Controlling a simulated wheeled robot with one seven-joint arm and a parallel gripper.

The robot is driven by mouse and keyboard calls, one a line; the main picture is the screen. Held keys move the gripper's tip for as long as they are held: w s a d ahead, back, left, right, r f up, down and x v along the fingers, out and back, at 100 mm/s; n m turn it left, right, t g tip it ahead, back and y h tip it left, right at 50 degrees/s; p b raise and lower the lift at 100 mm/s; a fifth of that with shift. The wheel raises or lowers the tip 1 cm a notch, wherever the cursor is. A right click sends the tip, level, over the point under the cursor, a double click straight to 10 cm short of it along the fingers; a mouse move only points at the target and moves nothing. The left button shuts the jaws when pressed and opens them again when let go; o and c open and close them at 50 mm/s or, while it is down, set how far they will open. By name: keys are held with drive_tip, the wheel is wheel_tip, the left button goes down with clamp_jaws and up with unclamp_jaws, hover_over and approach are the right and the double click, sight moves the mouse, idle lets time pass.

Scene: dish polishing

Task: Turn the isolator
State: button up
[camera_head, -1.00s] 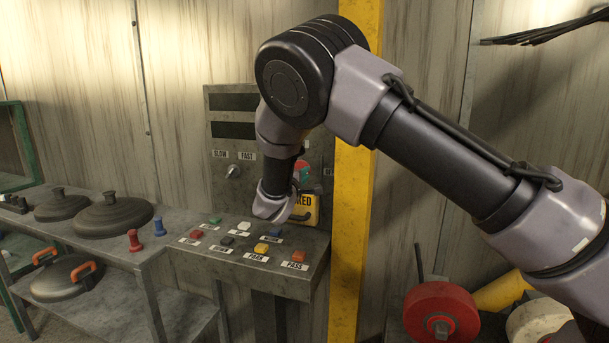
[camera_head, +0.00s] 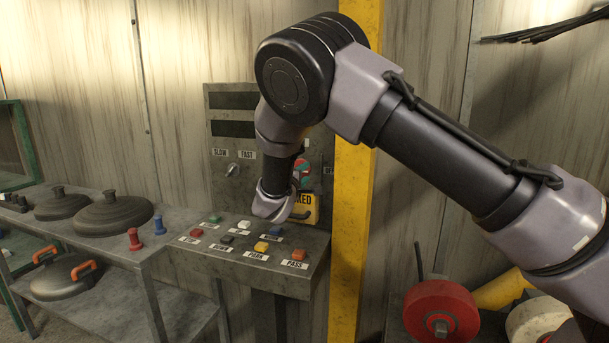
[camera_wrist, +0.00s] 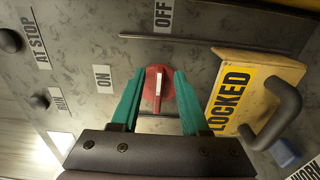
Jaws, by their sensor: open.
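The isolator (camera_wrist: 157,88) is a round red knob with a pale raised bar, on a grey panel between the ON and OFF labels. In the wrist view its bar stands nearly upright in the picture. My gripper (camera_wrist: 159,76) is open, with one teal finger on each side of the knob. I cannot tell whether the fingers touch it. In the head view a bit of the red isolator (camera_head: 304,164) shows beside my gripper (camera_head: 299,177); my wrist hides most of that area.
Below my wrist is a console (camera_head: 262,274) with several coloured buttons. A yellow post (camera_head: 355,230) stands right of the panel.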

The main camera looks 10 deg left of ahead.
drive_tip(key=s+a, duration=0.1)
drive_tip(key=s, duration=0.9)
drive_tip(key=shift+s+a, duration=0.25)
